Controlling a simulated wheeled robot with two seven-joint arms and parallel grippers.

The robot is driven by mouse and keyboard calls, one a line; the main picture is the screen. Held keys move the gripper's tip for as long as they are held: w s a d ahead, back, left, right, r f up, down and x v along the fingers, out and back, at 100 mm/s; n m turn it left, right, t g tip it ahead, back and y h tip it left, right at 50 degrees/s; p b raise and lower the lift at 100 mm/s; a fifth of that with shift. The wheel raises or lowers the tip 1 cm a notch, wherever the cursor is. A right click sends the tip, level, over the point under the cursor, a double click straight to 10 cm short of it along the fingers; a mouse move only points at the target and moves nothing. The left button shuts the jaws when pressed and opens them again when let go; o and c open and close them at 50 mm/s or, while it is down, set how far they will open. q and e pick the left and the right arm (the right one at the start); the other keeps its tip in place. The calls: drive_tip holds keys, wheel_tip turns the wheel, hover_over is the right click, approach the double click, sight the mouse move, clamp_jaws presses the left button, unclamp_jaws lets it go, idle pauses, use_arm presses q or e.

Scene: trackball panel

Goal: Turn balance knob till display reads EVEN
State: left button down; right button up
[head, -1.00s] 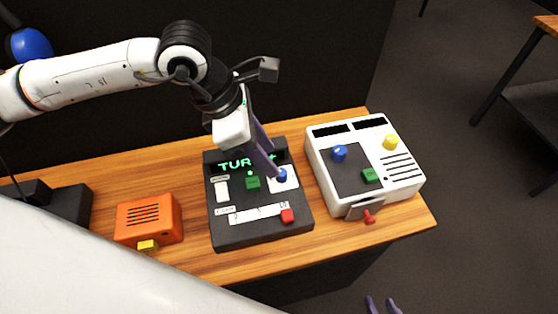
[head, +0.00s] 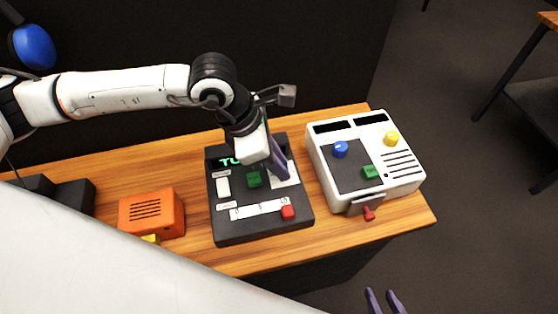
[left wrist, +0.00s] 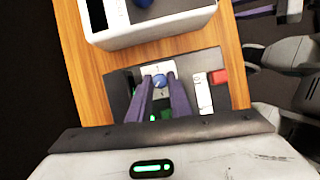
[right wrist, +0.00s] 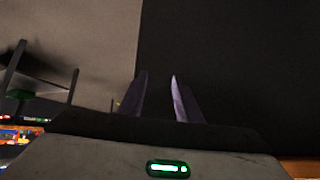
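The black panel (head: 230,228) stands on the wooden bench with a display (head: 231,161) in green letters; only "TU" shows, the rest is behind my left gripper. My left gripper (head: 284,176) points down at the knob. In the left wrist view its fingertips (left wrist: 159,76) stand apart on either side of the knob, with no clear contact. My right gripper (head: 380,293) is open and empty, low in front of the bench.
A white console (head: 407,177) stands close on the right, an orange box (head: 152,212) on the left. Bare wood shows between them.

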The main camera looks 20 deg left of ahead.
use_arm(q)
drive_tip(key=m+b, duration=0.2)
drive_tip(key=b, duration=0.1)
drive_tip(key=shift+w+f+g+h, duration=0.2)
drive_tip(key=shift+g+h, duration=0.1)
drive_tip(key=shift+g, duration=0.1)
drive_tip(key=shift+m+g+b, duration=0.4)
drive_tip(key=shift+m+b, duration=0.65)
drive_tip(key=shift+m, duration=0.15)
drive_tip(key=shift+m+b, duration=0.3)
drive_tip(key=shift+r+m+g+b, duration=0.1)
drive_tip(key=shift+m+g+b, duration=0.2)
drive_tip(key=shift+m+b, duration=0.2)
drive_tip(key=shift+w+m+b, duration=0.1)
drive_tip(key=shift+m+b, duration=0.2)
drive_tip(key=shift+m, duration=0.1)
drive_tip(key=shift+r, duration=0.1)
drive_tip(key=shift+g, duration=0.3)
